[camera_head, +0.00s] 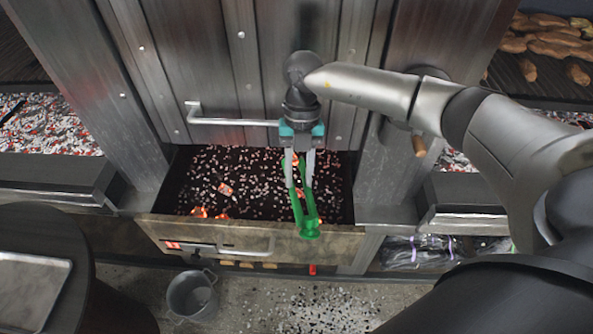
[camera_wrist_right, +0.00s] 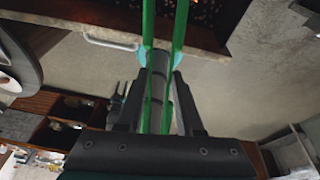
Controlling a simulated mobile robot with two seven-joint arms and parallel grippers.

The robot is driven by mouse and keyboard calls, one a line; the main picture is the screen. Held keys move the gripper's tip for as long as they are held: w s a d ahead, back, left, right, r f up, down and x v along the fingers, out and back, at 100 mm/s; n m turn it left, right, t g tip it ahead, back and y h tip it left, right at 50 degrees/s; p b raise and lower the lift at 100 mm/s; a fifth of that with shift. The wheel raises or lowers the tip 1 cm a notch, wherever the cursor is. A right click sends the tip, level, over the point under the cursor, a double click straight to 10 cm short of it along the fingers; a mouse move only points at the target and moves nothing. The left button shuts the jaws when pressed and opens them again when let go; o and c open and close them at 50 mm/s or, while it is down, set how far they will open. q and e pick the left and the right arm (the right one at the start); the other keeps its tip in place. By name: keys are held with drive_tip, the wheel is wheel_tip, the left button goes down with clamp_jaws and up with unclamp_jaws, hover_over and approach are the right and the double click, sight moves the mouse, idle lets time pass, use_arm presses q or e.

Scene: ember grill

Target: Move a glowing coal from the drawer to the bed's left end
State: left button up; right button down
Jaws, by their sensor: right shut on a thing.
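My right gripper (camera_head: 301,158) hangs over the open drawer and is shut on green tongs (camera_head: 309,231). The two green arms also run between its fingers in the right wrist view (camera_wrist_right: 148,25). In the head view the tongs' joined end lies near the drawer's front wall. The drawer (camera_head: 340,240) holds dark bedding with many pale bits. Glowing orange coals (camera_head: 225,189) lie in it, with more (camera_head: 198,212) near the front left. Orange also shows beside the tongs; I cannot tell if they grip a coal. My left gripper is not in view.
An ember bed (camera_head: 45,125) lies at the left and another shows behind my arm at the right. A metal post (camera_head: 120,95) stands left of the drawer. A bucket (camera_head: 192,295) stands on the floor in front. A bar handle (camera_head: 235,122) is behind the drawer.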

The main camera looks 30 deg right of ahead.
wheel_tip(320, 180, down, 6)
drive_tip(key=b, duration=0.5)
drive_tip(key=c, duration=0.6)
unclamp_jaws()
drive_tip(key=shift+r, duration=0.25)
drive_tip(key=shift+c, duration=0.2)
wheel_tip(320, 180, down, 7)
drive_tip(key=w+a+b, duration=0.1)
drive_tip(key=a+b, duration=0.1)
drive_tip(key=b, duration=0.3)
drive_tip(key=shift+a+f+m+g, duration=0.15)
drive_tip(key=shift+a+m+g, duration=0.1)
drive_tip(key=shift+m+g, duration=0.05)
drive_tip(key=shift+o, duration=1)
drive_tip(key=shift+w, duration=0.1)
use_arm(q)
wheel_tip(320, 180, down, 10)
drive_tip(key=s, duration=0.2)
drive_tip(key=shift+f, duration=0.15)
use_arm(e)
clamp_jaws()
drive_tip(key=shift+r, duration=0.2)
